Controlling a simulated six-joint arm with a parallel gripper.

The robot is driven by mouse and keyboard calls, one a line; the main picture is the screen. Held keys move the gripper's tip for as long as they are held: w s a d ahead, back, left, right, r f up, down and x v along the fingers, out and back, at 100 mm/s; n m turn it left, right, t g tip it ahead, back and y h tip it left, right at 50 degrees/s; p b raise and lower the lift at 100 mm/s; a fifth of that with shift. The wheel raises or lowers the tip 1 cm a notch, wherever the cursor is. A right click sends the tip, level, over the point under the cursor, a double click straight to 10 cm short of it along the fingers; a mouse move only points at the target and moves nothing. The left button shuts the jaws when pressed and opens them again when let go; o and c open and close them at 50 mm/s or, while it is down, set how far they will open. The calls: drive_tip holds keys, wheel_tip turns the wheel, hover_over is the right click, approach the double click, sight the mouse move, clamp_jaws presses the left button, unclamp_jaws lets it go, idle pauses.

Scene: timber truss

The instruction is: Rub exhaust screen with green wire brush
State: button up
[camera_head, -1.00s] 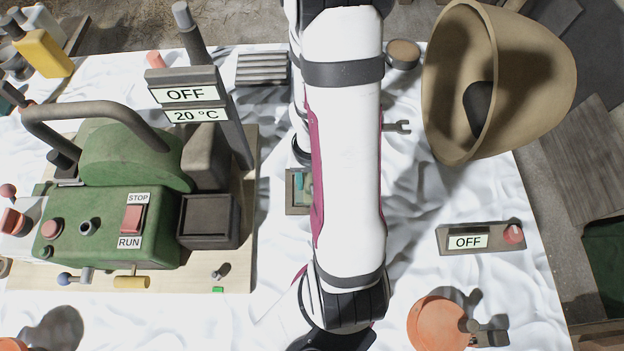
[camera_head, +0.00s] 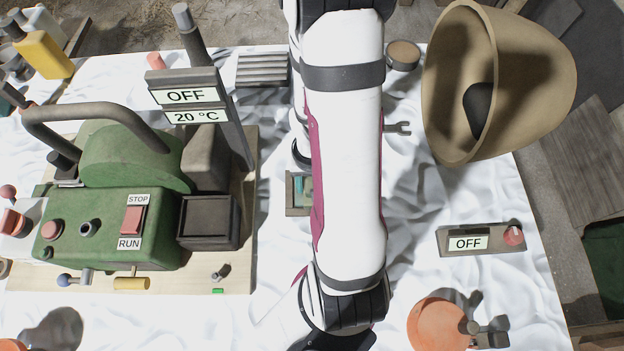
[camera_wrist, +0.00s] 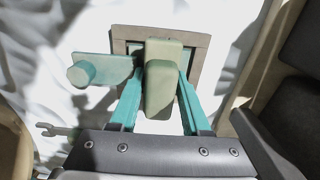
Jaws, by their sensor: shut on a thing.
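My gripper (camera_wrist: 159,88) has two teal fingers and is shut on a pale green block-like tool (camera_wrist: 165,72), which I take as the green wire brush. Its bristles are hidden from the wrist camera. The brush is over a small brown square tray (camera_wrist: 192,42); I cannot tell whether they touch. In the head view my white arm hides most of the gripper, and the tray (camera_head: 291,209) shows at the arm's left edge with teal and green parts over it. The exhaust screen is not clearly identifiable; a dark square framed box (camera_head: 208,243) beside the green machine may be it.
A teal piece with a round knob (camera_wrist: 82,74) is beside the brush. The green machine (camera_head: 100,235) stands left on a wooden board. A wrench (camera_head: 400,128), a large brown bowl (camera_head: 440,110) and an OFF switch box (camera_head: 485,240) are right. A ribbed block (camera_head: 262,69) lies behind.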

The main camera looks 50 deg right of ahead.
drive_tip(key=shift+s+a, duration=0.4)
drive_tip(key=shift+s, duration=0.1)
drive_tip(key=shift+w+d+r, duration=0.1)
drive_tip(key=shift+w+d, duration=0.55)
drive_tip(key=shift+s+a, duration=0.55)
drive_tip(key=shift+a, duration=0.05)
drive_tip(key=shift+w+d, duration=0.6)
clamp_jaws()
drive_tip(key=shift+s+a+f, duration=0.25)
drive_tip(key=shift+s+a, duration=0.05)
drive_tip(key=shift+s, duration=0.05)
drive_tip(key=shift+s+a+r, duration=0.1)
drive_tip(key=shift+s+a, duration=0.15)
drive_tip(key=shift+a, duration=0.05)
drive_tip(key=shift+w+d, duration=0.6)
drive_tip(key=shift+s+a, duration=0.6)
drive_tip(key=shift+w+d+f, duration=0.25)
drive_tip(key=shift+w+d, duration=0.35)
drive_tip(key=shift+d, duration=0.05)
drive_tip(key=shift+r, duration=3.05)
